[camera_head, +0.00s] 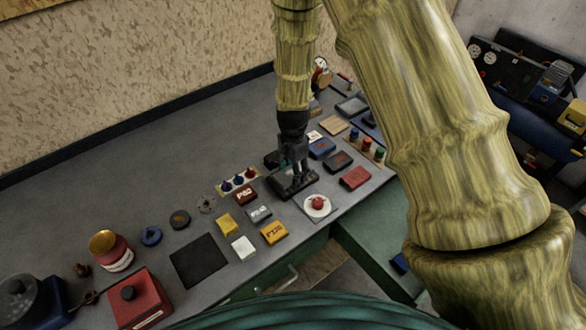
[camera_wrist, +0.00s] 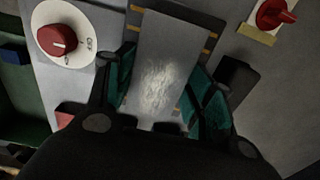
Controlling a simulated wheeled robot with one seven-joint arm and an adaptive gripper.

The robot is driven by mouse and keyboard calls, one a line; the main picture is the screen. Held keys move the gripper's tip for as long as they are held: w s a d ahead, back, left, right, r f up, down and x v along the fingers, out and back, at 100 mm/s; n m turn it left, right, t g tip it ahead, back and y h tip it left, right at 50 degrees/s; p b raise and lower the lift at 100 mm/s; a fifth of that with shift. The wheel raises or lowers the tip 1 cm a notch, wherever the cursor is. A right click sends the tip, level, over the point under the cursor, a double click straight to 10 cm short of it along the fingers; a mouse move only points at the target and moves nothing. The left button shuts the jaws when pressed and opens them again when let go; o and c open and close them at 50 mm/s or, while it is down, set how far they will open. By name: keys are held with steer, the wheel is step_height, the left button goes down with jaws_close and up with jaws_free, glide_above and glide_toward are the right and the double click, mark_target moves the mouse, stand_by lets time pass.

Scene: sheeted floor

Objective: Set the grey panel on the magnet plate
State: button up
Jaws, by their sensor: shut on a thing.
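The grey panel (camera_wrist: 165,65) is a flat, pale piece between the teal-padded fingers of my gripper (camera_wrist: 170,105) in the wrist view. My gripper is shut on its sides. The magnet plate (camera_wrist: 216,30) is a dark slab with yellow marks, and its edges show around the panel. The panel lies over the plate in this view; whether it touches cannot be told. In the head view my gripper (camera_head: 293,168) points down over the dark plate (camera_head: 300,187), and the panel is not clearly visible there.
A white disc with a red knob (camera_head: 317,205) lies just in front of the plate; it also shows in the wrist view (camera_wrist: 58,40). A red block (camera_head: 245,191), several coloured boxes and a black square mat (camera_head: 200,260) crowd the bench. The bench's back left is clear.

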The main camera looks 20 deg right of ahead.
steer(key=shift+f, duration=0.1)
steer(key=o, duration=1.2)
steer(key=shift+f, duration=0.1)
steer(key=shift+r+b, duration=2.1)
steer(key=shift+r, duration=4.1)
